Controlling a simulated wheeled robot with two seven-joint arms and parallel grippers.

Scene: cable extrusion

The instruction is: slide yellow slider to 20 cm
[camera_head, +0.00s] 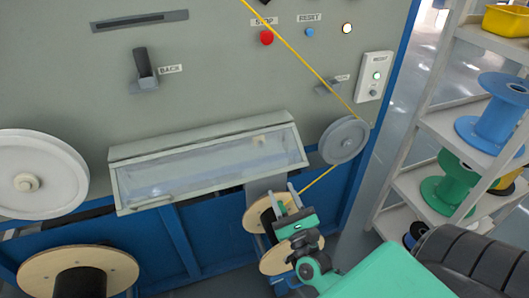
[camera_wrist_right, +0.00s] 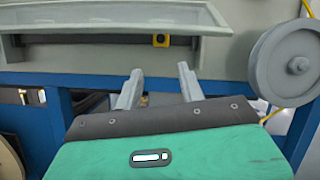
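The yellow slider (camera_wrist_right: 160,40) is a small yellow block with a dark centre. In the right wrist view it sits on a dark rail (camera_wrist_right: 90,40) under the raised lower edge of a pale-framed cover. In the head view a faint yellowish spot, probably the slider (camera_head: 259,139), shows through the clear cover (camera_head: 200,170). My right gripper (camera_head: 284,197) is in front of the machine, below the cover. In the right wrist view its two fingers (camera_wrist_right: 158,75) are apart with nothing between them, below the slider and not touching it. No scale marks are readable. My left gripper is not visible.
A grey pulley (camera_head: 344,140) with a yellow cable stands right of the cover. Wooden spools (camera_head: 262,215) are close to my right gripper. A blue frame beam (camera_wrist_right: 40,78) runs below the rail. Shelves with coloured spools (camera_head: 495,110) stand at the right.

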